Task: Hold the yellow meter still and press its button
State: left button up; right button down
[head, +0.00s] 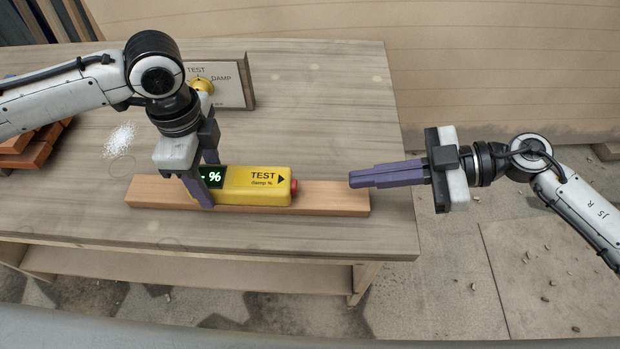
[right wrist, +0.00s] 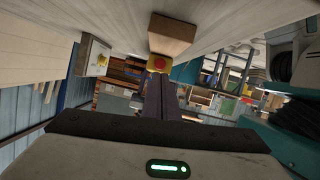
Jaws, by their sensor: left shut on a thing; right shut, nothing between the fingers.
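The yellow meter (head: 250,184) lies on a wooden plank on the workbench, with "TEST" and an arrow on its body and a lit "%" display (head: 213,176). Its red button (head: 294,188) is on its right end. My left gripper (head: 202,190) is shut on the meter at its display end, and its fingers hide part of that end. My right gripper (head: 352,181) is shut and empty, to the right of the button, with a gap between. In the right wrist view the red button (right wrist: 159,63) faces the shut fingers, just beyond their tips.
The wooden plank (head: 340,198) runs along the workbench (head: 320,110) near its front edge. Behind my left gripper stands a sign (head: 230,88) with a yellow knob. Brown wood pieces (head: 30,145) and white shavings (head: 119,139) lie at left.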

jog(key=n, duration=0.3)
jog(key=d+n, duration=0.1)
jog(key=n, duration=0.2)
jog(key=shift+f, duration=0.1)
jog(key=n, duration=0.4)
jog(key=shift+w+d, duration=0.1)
jog(key=shift+d, duration=0.2)
jog(key=n, duration=0.4)
jog(key=shift+d, duration=0.3)
jog(key=n, duration=0.4)
jog(key=shift+w+d+n, duration=0.1)
jog(key=shift+d+n, duration=0.2)
jog(key=shift+d, duration=0.05)
jog(key=n, duration=0.4)
jog(key=shift+d, duration=0.3)
jog(key=n, duration=0.4)
jog(key=shift+d, duration=0.3)
jog(key=n, duration=0.4)
jog(key=shift+d, duration=0.3)
jog(key=n, duration=0.4)
jog(key=shift+d+g+y, duration=0.3)
jog(key=shift+a, duration=0.1)
